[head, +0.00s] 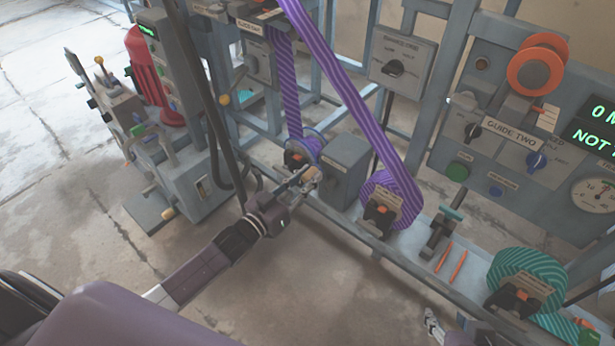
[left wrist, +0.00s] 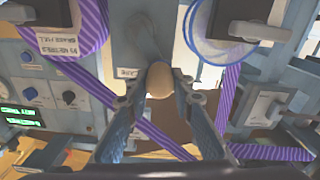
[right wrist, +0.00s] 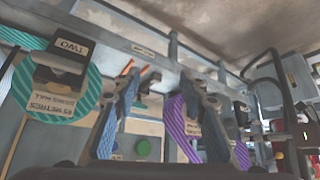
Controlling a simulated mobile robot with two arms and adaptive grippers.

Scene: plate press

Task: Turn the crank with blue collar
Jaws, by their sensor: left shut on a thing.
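My left gripper (head: 308,180) is at the grey box (head: 345,168) between two purple spools. In the left wrist view its fingers (left wrist: 159,88) are shut on a tan rounded knob (left wrist: 159,80), which I take as the crank's handle. My right gripper (head: 432,318) is low near the bottom edge of the head view, away from the machine. In the right wrist view its fingers (right wrist: 165,88) are apart with nothing between them.
A blue-rimmed spool (head: 312,146) stands just behind my left gripper. A striped purple roll (head: 392,200) is to the right, then a clamp (head: 442,232), two orange sticks (head: 450,260) and a green striped roll (head: 527,276). The floor in front is clear.

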